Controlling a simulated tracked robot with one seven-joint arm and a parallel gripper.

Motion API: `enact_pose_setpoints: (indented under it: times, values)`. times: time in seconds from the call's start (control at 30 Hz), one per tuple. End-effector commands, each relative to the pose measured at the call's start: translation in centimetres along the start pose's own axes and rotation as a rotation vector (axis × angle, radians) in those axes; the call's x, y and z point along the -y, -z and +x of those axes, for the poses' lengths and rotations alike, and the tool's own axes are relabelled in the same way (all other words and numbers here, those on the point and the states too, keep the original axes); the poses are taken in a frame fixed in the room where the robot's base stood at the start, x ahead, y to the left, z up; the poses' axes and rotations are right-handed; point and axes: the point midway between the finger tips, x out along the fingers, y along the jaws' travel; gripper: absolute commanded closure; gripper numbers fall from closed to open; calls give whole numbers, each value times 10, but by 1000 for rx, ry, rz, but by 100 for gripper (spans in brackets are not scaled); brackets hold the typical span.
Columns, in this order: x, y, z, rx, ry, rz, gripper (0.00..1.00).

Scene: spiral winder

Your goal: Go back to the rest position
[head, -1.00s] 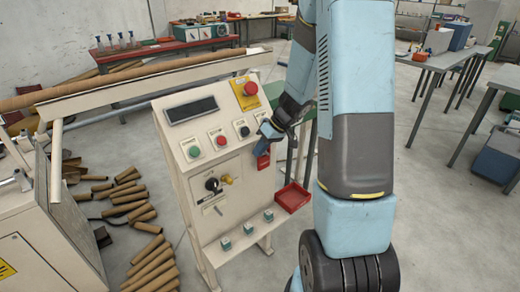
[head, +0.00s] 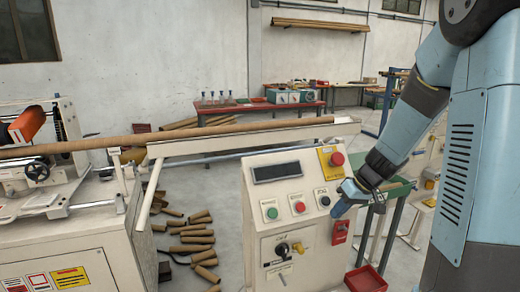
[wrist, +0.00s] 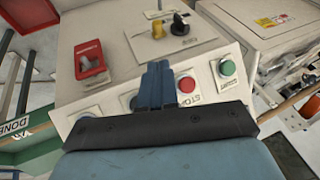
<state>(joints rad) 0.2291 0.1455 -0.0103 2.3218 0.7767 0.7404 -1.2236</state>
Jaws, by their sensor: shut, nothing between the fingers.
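My gripper (head: 340,210) is shut and empty, in front of the upper right part of the cream control panel (head: 262,190). In the wrist view its blue fingers (wrist: 158,80) lie together over the panel's button row, beside the red button (wrist: 186,85). I cannot tell whether they touch the panel. My arm comes down from the upper right of the head view. The panel carries a green button (head: 271,213), a red button (head: 299,207), a black knob (head: 325,200) and a red emergency stop (head: 336,159) on a yellow plate.
A black rotary switch (head: 281,248) is lower down. A red tray (head: 366,279) juts out at the lower right. The winder (head: 60,225) and a long cardboard tube (head: 200,132) are to the left.

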Motion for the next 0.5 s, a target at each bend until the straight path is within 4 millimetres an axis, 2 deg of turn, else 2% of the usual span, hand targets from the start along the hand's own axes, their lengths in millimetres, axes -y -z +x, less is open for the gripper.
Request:
enact_pose_setpoints:
  times: [0.03, 0.2, 0.5]
  values:
    - [11, 0, -12, -1, -15, -3, 100]
    - [43, -8, -45, 8, -62, 16, 100]
    - [92, -33, -99, 2, -170, 60, 100]
